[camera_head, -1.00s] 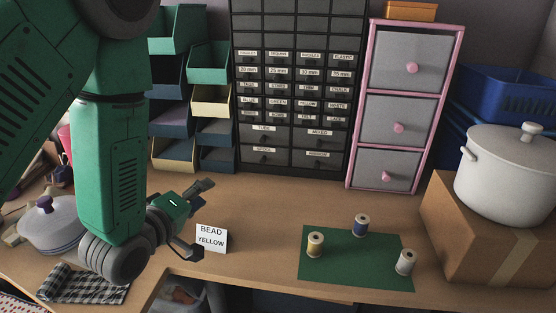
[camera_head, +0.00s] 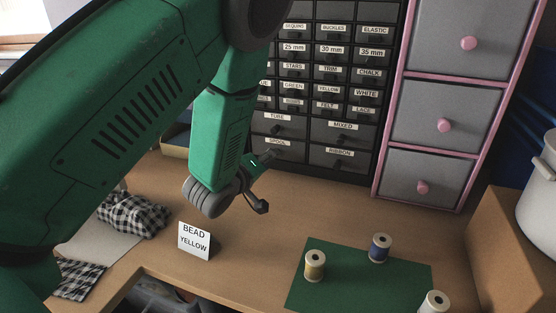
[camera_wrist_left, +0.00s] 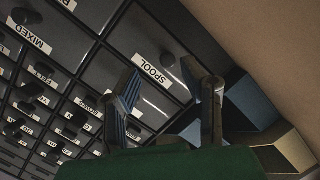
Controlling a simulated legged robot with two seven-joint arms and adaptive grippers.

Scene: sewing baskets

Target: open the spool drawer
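The spool drawer (camera_head: 290,153) is a dark, wide drawer with a white SPOOL label, low on the left of the black cabinet. It looks closed. In the left wrist view the spool drawer (camera_wrist_left: 147,38) lies ahead, its label and dark knob (camera_wrist_left: 168,59) showing between and beyond my fingers. My left gripper (camera_head: 267,182) is in front of the drawer's lower part, fingers spread, one finger near the drawer front. In the left wrist view my left gripper (camera_wrist_left: 170,82) is open and empty; contact with the knob cannot be told. My right gripper is not in view.
A pink-framed chest (camera_head: 447,110) stands right of the cabinet. A green mat (camera_head: 345,285) with spools lies on the table. A BEAD YELLOW card (camera_head: 194,240) stands in front of my left gripper.

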